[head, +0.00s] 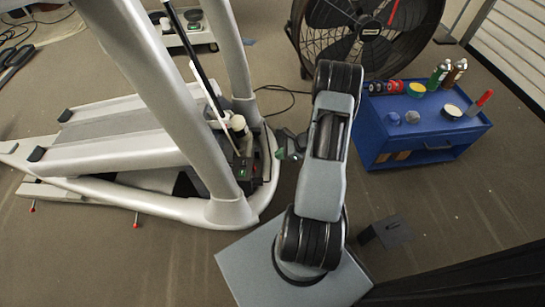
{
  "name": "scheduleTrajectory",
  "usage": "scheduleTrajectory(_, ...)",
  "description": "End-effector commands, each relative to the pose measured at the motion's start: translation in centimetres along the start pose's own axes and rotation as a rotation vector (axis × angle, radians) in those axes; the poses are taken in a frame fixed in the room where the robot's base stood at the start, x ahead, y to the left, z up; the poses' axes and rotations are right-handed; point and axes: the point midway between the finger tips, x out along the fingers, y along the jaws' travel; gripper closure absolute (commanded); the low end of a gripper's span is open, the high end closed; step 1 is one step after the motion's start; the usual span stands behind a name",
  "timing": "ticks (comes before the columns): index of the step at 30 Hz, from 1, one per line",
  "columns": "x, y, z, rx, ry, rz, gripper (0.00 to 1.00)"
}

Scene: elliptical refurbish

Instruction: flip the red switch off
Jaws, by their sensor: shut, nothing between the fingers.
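The white elliptical machine (229,211) stands on the left. At the foot of its columns is a dark box (243,172) with a small green light. A small reddish spot on the box's right side (266,170) may be the red switch; it is too small to tell its position. My gripper (283,150) is just right of the box, seen small and partly covered by my own arm. It is shut and empty, and appears apart from the box.
A blue tool cart (424,140) with cans, a red-handled tool and other items on top stands to the right. A large black fan (370,30) is behind my arm. A cable (285,92) lies on the floor. A dark block (386,231) sits at lower right.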

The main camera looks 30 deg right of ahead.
Motion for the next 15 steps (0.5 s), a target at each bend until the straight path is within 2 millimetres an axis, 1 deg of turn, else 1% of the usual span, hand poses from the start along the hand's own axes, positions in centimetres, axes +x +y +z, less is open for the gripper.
scheduleTrajectory(1,-0.7,0.0,0.2,0.001,0.0,-0.001,1.0)
scheduleTrajectory(6,-1.8,0.0,0.4,-0.001,0.001,0.001,1.0)
scheduleTrajectory(15,-2.0,0.1,0.4,-0.001,0.0,0.003,1.0)
